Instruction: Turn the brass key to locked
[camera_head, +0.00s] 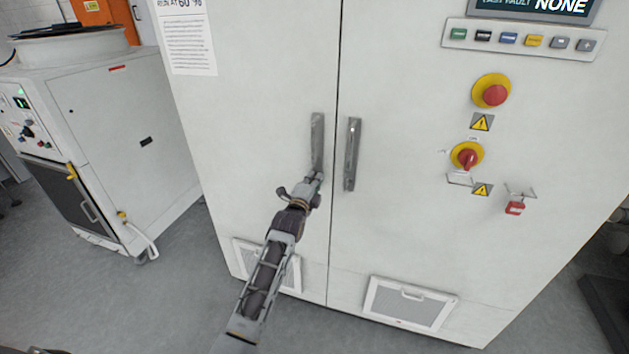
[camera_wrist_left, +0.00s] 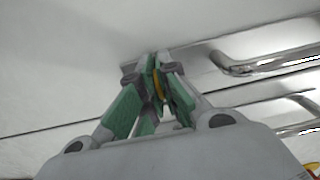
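The tall white cabinet (camera_head: 270,60) has two doors with a vertical metal handle on each. My left gripper (camera_head: 316,177) is at the lower end of the left door handle (camera_head: 317,140). In the left wrist view my left gripper (camera_wrist_left: 160,85) has its green-padded fingers close together on a thin yellow, brass-coloured piece (camera_wrist_left: 159,88), which looks like the brass key. The fingers hide most of it, so its turn angle cannot be read. In the head view the key is hidden behind the gripper. My right gripper is not in view.
The right door handle (camera_head: 352,155) is close beside my left gripper. A red rotary switch (camera_head: 467,158), a red stop button (camera_head: 495,95) and a red padlock (camera_head: 515,208) are on the right door. A white machine (camera_head: 130,130) stands at left. Grey floor (camera_head: 180,290) is clear in front.

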